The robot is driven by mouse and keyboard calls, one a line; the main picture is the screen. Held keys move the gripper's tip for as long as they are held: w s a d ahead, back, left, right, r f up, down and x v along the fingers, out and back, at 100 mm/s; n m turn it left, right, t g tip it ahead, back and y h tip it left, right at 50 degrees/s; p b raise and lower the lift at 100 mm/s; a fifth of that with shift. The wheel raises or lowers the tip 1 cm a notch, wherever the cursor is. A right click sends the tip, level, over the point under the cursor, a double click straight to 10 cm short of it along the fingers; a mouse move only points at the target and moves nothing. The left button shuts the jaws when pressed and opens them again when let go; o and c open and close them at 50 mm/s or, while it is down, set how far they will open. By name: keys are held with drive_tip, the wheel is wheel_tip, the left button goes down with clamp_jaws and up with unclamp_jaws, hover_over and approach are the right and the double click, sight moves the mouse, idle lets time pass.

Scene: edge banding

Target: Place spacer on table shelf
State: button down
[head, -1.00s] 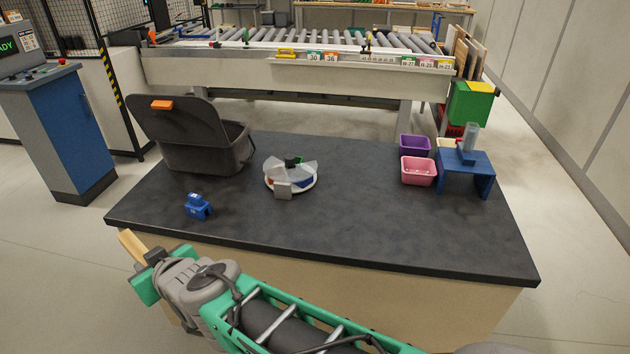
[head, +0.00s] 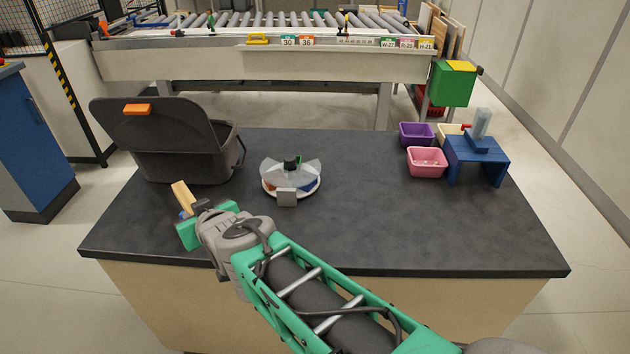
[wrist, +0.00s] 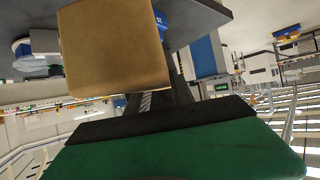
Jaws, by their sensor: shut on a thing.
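A tan wooden block, seemingly the spacer (head: 182,196), is held in my gripper (head: 191,212) and sticks up at the left part of the dark table (head: 370,225). In the wrist view the block (wrist: 115,50) fills the upper middle, above a green part of my gripper. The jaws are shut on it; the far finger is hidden. A small blue table shelf (head: 480,150) stands at the right of the table, with a clear grey-blue cylinder on a blue base (head: 480,130) on top. My gripper is far to the left of this shelf.
An open dark case (head: 185,150) stands at back left. A round divided tray (head: 290,180) sits mid-table. Purple (head: 416,134) and pink (head: 426,162) bins are left of the shelf. A blue object (head: 183,215) is mostly hidden behind my gripper. The table's front right is clear.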

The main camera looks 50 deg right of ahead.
drive_tip(key=s+d+f+m+g+h+b, duration=0.1)
drive_tip(key=s+d+f+m+h+b, duration=0.2)
drive_tip(key=d, duration=0.8)
drive_tip(key=s+d+f+m+g+h+b, duration=0.1)
drive_tip(key=s+d+m+g+h+b, duration=0.3)
drive_tip(key=d, duration=0.7)
drive_tip(key=s+d+f+m+t+h+b, duration=0.15)
drive_tip(key=d+b, duration=0.25)
drive_tip(key=d, duration=0.8)
hover_over(340, 193)
drive_tip(key=shift+g+y, duration=0.35)
drive_tip(key=f, duration=0.9)
drive_tip(key=shift+s+a, duration=0.25)
drive_tip(key=shift+a, duration=0.05)
drive_tip(key=shift+w+d+f, duration=0.1)
drive_tip(key=shift+d+f, duration=0.1)
drive_tip(key=shift+w+d+f+b, duration=0.15)
drive_tip(key=shift+f+b, duration=0.2)
drive_tip(key=shift+f, duration=1.3)
drive_tip(key=shift+f, duration=0.1)
drive_tip(key=shift+f+b, duration=0.2)
drive_tip(key=shift+b, duration=0.1)
drive_tip(key=c, duration=1.1)
unclamp_jaws()
drive_tip(key=shift+r, duration=0.1)
